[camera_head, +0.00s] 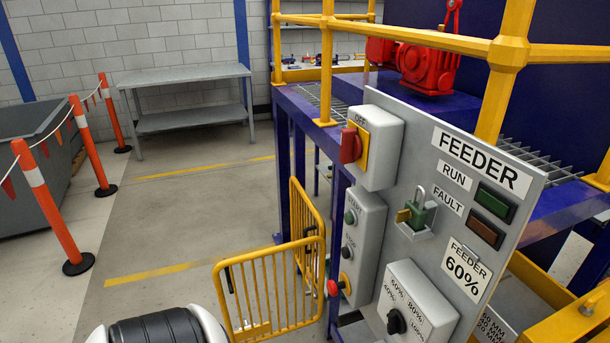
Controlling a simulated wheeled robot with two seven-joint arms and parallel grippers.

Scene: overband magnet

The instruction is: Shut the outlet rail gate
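Two yellow barred panels stand low beside the purple frame, left of the feeder panel. The nearer panel (268,290) reaches out leftward over the floor, with a small dark fitting near its free left end. The farther panel (304,212) runs back along the frame. The two stand at an angle, their near ends close together around a dark fitting. I cannot tell for sure which one is the outlet rail gate; the nearer one looks swung out. Neither of my grippers is in view.
The grey feeder panel (502,218) with a red switch (350,145), a green padlock (418,212) and a knob box (418,300) stands close on the right. Orange posts (58,215) and a dark bin (30,150) are left. A grey table (185,75) stands behind. Floor between is clear.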

